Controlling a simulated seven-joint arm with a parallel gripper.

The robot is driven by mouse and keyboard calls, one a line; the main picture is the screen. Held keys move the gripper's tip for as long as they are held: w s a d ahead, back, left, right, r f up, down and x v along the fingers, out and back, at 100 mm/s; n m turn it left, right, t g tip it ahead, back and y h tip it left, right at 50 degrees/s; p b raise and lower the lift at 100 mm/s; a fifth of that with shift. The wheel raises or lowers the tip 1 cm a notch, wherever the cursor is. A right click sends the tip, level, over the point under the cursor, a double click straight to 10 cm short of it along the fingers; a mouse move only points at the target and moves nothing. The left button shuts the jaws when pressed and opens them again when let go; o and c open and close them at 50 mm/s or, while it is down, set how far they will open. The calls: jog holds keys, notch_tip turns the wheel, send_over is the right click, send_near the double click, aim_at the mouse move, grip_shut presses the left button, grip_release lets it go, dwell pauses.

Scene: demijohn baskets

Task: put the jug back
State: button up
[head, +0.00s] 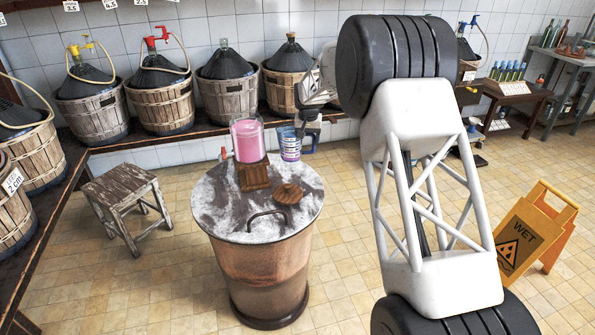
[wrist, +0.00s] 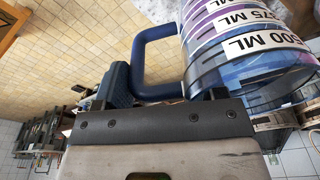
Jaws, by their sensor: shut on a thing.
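The jug (head: 290,146) is a clear measuring cup with a blue handle, a blue rim and purple bands. In the head view it looks upright, at the back right of the barrel top. My gripper (head: 309,128) is shut on its handle. In the wrist view the jug (wrist: 245,45) fills the upper right, with 500 ML and 375 ML labels, and its blue handle (wrist: 140,62) runs down to my gripper (wrist: 160,93). One finger is mostly hidden. I cannot tell whether the jug's base touches anything.
A glass vessel of pink liquid (head: 247,139) stands on a wooden block (head: 253,176) on the barrel (head: 215,205), left of the jug. A small wooden lid (head: 288,193) lies beside it. Basketed demijohns (head: 227,93) line the back bench. A stool (head: 120,187) and wet-floor sign (head: 527,235) stand on the floor.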

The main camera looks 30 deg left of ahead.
jog(key=shift+f, duration=2.95)
jog(key=shift+f, duration=1.85)
jog(key=shift+f, duration=0.15)
jog(key=o, duration=1.4)
jog(key=shift+o, duration=0.2)
notch_tip(320, 180, up, 12)
jog(key=s, duration=0.1)
jog(key=shift+s+d, duration=0.2)
jog(key=shift+d, duration=0.15)
